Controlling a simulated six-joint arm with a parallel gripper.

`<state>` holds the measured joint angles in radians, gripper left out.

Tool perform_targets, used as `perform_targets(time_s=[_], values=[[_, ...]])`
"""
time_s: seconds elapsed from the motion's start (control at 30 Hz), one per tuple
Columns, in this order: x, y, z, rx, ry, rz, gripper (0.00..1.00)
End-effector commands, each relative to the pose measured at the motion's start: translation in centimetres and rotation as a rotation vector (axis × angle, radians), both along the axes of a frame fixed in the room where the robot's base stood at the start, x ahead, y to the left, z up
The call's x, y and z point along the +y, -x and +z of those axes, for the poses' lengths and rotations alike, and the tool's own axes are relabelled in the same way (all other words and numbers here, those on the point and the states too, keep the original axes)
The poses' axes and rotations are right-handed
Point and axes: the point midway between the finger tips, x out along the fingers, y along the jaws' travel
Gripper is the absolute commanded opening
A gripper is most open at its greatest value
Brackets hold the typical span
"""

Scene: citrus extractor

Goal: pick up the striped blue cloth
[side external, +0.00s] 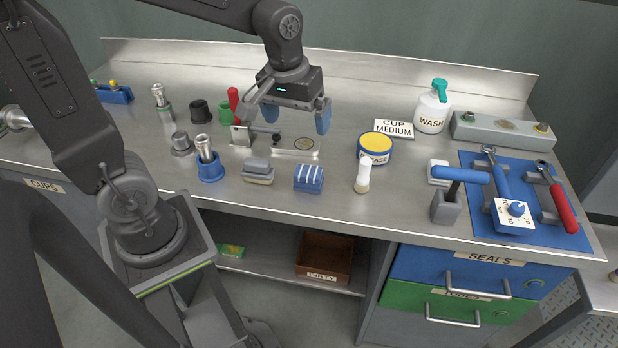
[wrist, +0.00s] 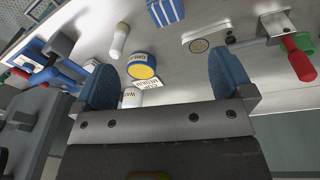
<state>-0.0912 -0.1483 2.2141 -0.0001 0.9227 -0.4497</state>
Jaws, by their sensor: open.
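The striped blue cloth (side external: 309,179) is a small folded blue block with white stripes. It lies on the steel bench near the front edge, between a sponge-like block and a white brush. In the wrist view the cloth (wrist: 166,11) shows at the top edge, partly cut off. My gripper (side external: 291,112) is open and empty, above the bench and farther back than the cloth, apart from it. Its blue fingertips (wrist: 164,85) show wide apart in the wrist view, with nothing between them held.
A grease tin (side external: 374,150) and a white brush (side external: 363,176) stand right of the cloth. A tan-and-grey block (side external: 258,172) lies just left. A metal fixture with a red handle (side external: 234,102) stands close to my gripper. An open dirty bin (side external: 324,257) sits on the shelf below.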

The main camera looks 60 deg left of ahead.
Motion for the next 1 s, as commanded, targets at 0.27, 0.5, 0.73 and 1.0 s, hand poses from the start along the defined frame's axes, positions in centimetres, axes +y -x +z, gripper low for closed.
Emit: perform_targets(time_s=[0.27,0.5,0.73,1.0], values=[[1.6,-3.6,-4.5,0.138,0.030,0.219,0.99],[1.8,-3.9,-7.1,0.156,0.032,0.247,0.99],[1.7,-3.8,-11.6,0.157,0.032,0.245,0.99],[1.7,-3.8,-13.8,0.151,0.032,0.244,0.99]])
